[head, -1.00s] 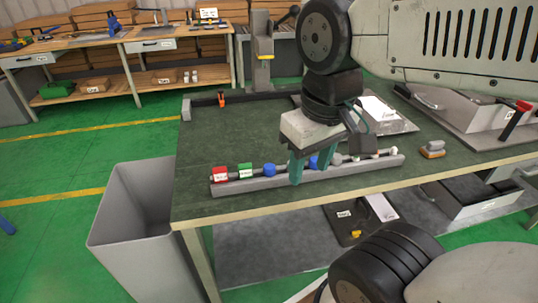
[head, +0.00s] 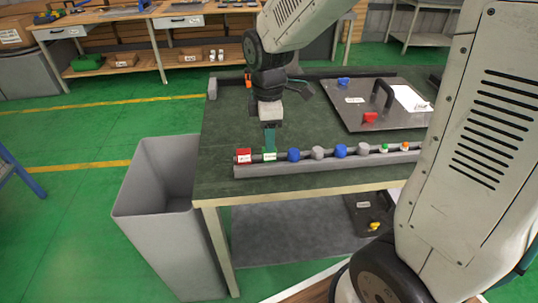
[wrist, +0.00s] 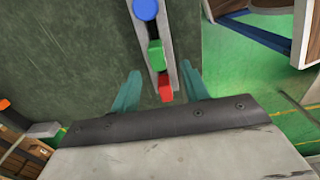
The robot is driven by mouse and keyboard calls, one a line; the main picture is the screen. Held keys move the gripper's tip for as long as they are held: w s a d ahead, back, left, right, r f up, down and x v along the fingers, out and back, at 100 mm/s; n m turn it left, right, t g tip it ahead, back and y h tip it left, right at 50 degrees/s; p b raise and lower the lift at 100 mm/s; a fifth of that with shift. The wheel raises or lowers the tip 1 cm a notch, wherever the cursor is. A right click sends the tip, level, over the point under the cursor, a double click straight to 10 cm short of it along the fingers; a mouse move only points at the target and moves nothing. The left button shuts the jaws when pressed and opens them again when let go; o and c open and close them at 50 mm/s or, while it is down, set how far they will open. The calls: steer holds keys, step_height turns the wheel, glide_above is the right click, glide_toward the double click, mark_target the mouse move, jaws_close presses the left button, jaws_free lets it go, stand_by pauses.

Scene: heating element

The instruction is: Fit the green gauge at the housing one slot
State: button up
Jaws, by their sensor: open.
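The green gauge (head: 270,156) is a small block with a white label, standing in the grey rack (head: 330,164) along the table's front edge. It also shows in the wrist view (wrist: 156,54), between a red block (wrist: 165,85) and a blue knob (wrist: 146,8). My gripper (head: 269,145) points down just above and behind the green gauge. In the wrist view its teal fingers (wrist: 160,72) are apart, one on each side of the rack, with nothing held. A dark plate (head: 352,118) with a handle lies at the back right; I cannot tell which slot is housing one.
The rack also holds blue, grey and small green and orange-topped pieces to the right. On the plate are a blue piece (head: 344,82) and a red piece (head: 370,118). A grey bin (head: 160,205) stands left of the table. The table's left part is clear.

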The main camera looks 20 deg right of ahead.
mark_target(267, 156)
steer(key=f, duration=0.6)
steer(key=shift+w+d+f, duration=0.15)
steer(key=shift+d, duration=0.05)
jaws_close()
